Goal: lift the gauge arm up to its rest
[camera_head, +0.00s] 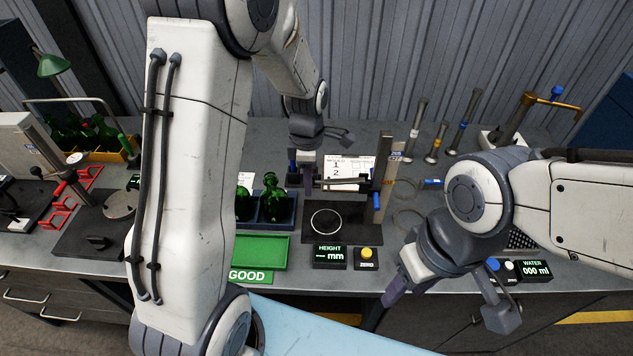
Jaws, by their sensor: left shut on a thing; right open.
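The height gauge has a dark base plate (350,232) with a pale ring on it and an upright post (384,185) at its right side. The gauge arm (347,184) reaches left from the post, well above the plate and roughly level. My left gripper (310,172) is at the left end of the gauge arm and shut on it; the exact grip is small and partly hidden. My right gripper (448,304) is open and empty, in front of the bench's front edge and right of the gauge.
The HEIGHT display (329,255) and yellow ZERO button (367,254) stand before the gauge. A green GOOD tray (259,252) and a blue crate with green bottles (279,208) are to its left. Several rod tools (437,143) stand at the back right.

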